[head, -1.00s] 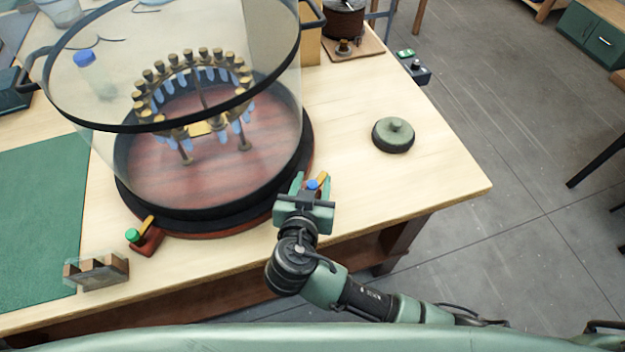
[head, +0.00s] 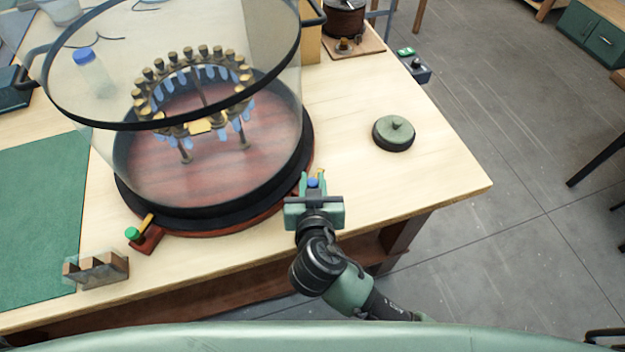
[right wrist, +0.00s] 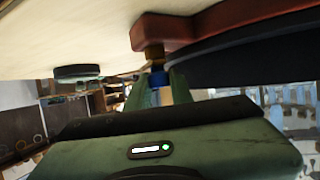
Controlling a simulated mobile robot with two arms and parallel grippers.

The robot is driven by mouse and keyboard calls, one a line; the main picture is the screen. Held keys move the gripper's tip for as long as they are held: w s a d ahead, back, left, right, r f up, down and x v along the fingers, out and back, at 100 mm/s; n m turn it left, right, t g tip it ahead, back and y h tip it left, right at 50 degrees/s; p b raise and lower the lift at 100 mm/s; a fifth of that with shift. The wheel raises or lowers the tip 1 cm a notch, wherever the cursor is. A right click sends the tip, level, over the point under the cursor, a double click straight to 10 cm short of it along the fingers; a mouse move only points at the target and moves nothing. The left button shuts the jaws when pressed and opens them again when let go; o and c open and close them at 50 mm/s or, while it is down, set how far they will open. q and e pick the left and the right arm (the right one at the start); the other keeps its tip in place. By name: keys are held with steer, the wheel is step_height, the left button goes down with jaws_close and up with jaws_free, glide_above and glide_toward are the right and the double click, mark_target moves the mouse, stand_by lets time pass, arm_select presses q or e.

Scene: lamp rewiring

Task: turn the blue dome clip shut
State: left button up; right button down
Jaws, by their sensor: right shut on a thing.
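The blue dome clip (head: 313,183) sits at the front right edge of the dome's base, with a blue knob and a small brass lever. My right gripper (head: 314,182) is shut on it from the front. In the right wrist view the blue knob (right wrist: 158,77) is between my gripper's two green fingers (right wrist: 160,88), under a brass piece and a red block (right wrist: 220,28). The fingers hide part of the clip. The clear dome (head: 210,150) stands over a ring of brass posts with blue pieces. My left gripper is not in view.
A green-knobbed clip (head: 132,234) with a brass lever is at the base's front left. A round green weight (head: 394,133) stands to the right on the table (head: 440,180). A small wooden holder (head: 97,270) is at the front left, beside a green mat (head: 40,220).

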steer(key=shift+d+r+n+y+p, duration=0.15)
steer(key=shift+n+y+p, duration=0.35)
steer(key=shift+n+y, duration=0.5)
steer(key=n+g+y+p, duration=0.1)
steer(key=n+y+p, duration=0.1)
steer(key=n+g+y+p, duration=0.1)
steer(key=n+y+p, duration=0.1)
steer(key=y, duration=0.1)
steer(key=shift+w+r, duration=0.1)
steer(key=shift+r, duration=0.1)
steer(key=shift+w+n+g+y+p, duration=0.1)
steer(key=shift+n+g+y+p, duration=0.8)
steer(key=shift+n, duration=0.2)
steer(key=shift+f+n+g+y, duration=0.15)
steer(key=shift+n+g+y, duration=0.4)
steer(key=shift+n, duration=0.25)
steer(key=shift+n+g+y, duration=0.45)
steer(key=shift+n+g, duration=0.25)
steer(key=shift+g, duration=0.05)
steer(key=shift+f+n+g+y, duration=0.15)
steer(key=shift+n+g+y, duration=0.85)
steer(key=shift+n+g, duration=1.2)
steer(key=shift+g, duration=0.3)
steer(key=c, duration=1.2)
jaws_free()
steer(key=shift+c, duration=0.2)
